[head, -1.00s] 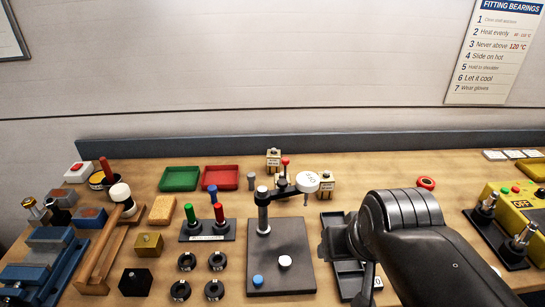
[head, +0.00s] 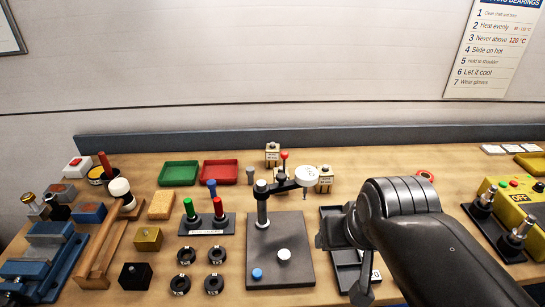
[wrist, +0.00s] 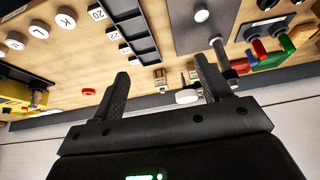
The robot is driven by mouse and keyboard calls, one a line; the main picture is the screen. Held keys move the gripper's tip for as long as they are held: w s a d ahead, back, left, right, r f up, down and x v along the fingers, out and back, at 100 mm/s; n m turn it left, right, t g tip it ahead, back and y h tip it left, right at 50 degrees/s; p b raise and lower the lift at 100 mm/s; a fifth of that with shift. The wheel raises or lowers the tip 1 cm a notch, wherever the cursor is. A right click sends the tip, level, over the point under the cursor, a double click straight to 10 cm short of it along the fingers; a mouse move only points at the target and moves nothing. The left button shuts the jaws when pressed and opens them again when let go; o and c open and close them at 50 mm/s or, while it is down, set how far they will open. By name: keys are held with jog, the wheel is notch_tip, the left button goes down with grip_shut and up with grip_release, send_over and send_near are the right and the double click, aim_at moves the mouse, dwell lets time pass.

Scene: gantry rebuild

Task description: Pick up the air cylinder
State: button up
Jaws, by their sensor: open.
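I cannot tell for sure which thing is the air cylinder. Silver-and-black cylindrical pieces (head: 484,203) stand on dark plates at the right, and a small grey cylinder (head: 250,173) stands behind the middle of the bench. My gripper (wrist: 160,76) is open and empty in the wrist view, its two dark fingers wide apart. In the head view my arm reaches in from the lower right, and its end is over the dark compartment tray (head: 331,212). The fingertips are largely hidden there.
A grey plate (head: 290,240) with a post and arm stands left of the tray. Green (head: 178,173) and red (head: 220,172) trays lie behind. A yellow control box (head: 505,190) stands at right. A blue vise (head: 45,250) is at left. Bare wood lies behind my arm.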

jog(key=shift+m+g, duration=0.3)
jog(key=w+a+r, duration=0.1)
jog(key=w, duration=0.7)
jog(key=w+a+r, duration=0.1)
jog(key=w+r, duration=0.1)
jog(key=w, duration=0.6)
jog(key=w+a+r, duration=0.1)
jog(key=w+r, duration=0.1)
jog(key=w, duration=0.6)
jog(key=shift+w+r, duration=0.1)
jog(key=shift+r, duration=0.1)
jog(key=w+a+f, duration=0.2)
jog(key=w, duration=0.5)
jog(key=w+a+f, duration=0.2)
jog(key=w+f, duration=0.1)
jog(key=w, duration=0.4)
send_over(272, 143)
jog(key=s, duration=0.3)
notch_tip(272, 143, down, 8)
jog(key=shift+m+g, duration=0.3)
jog(key=x, duration=0.5)
jog(key=shift+w+r, duration=0.1)
jog(key=shift+w, duration=0.15)
jog(key=x, duration=0.5)
jog(key=shift+s+d, duration=0.1)
jog(key=shift+s, duration=0.15)
jog(key=shift+c, duration=0.2)
jog(key=c, duration=1.3)
